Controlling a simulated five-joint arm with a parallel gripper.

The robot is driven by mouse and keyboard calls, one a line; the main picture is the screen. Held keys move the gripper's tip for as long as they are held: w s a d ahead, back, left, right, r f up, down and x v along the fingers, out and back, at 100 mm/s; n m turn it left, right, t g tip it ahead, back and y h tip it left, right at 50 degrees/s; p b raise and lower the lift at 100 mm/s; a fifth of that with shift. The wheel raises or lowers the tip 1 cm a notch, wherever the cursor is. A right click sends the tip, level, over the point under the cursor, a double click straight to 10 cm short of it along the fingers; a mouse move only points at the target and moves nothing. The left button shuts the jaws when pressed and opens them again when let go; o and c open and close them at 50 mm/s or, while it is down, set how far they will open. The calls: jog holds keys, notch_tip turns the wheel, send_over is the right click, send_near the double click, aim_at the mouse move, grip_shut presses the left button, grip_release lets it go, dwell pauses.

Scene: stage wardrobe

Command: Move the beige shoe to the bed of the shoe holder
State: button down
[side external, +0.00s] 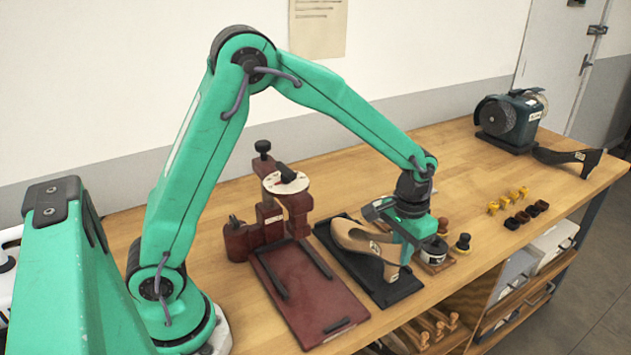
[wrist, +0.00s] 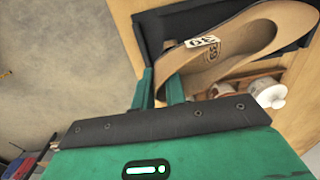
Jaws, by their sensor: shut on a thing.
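The beige shoe (side external: 352,238) is a heeled pump over a black tray (side external: 405,289). Its toe points to the back left and its heel is at the front right. My gripper (side external: 402,248) is shut on the rear of the shoe. In the wrist view, my gripper (wrist: 163,88) grips the heel end of the beige shoe (wrist: 240,45), whose tan insole carries a white tag. I cannot tell whether the shoe touches the tray. The dark red shoe holder (side external: 240,240) stands left of the tray. Its flat bed (side external: 318,306), with dark side bars, is empty.
Round tins and brushes (side external: 462,243) stand just right of my gripper. Yellow and dark small pieces (side external: 515,220), a black shoe (side external: 567,158) and a grinding machine (side external: 509,118) lie farther right. The shoe holder's clamp post rises behind its bed.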

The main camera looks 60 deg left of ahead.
jog(key=shift+f, duration=0.3)
dwell(0.5)
jog(key=c, duration=1.4)
grip_release()
jog(key=shift+o, duration=0.2)
notch_tip(320, 180, up, 8)
jog(key=shift+f, duration=0.2)
jog(key=shift+f, duration=3.85)
jog(key=shift+r, duration=0.15)
jog(key=shift+a+r, duration=0.1)
jog(key=shift+r, duration=0.9)
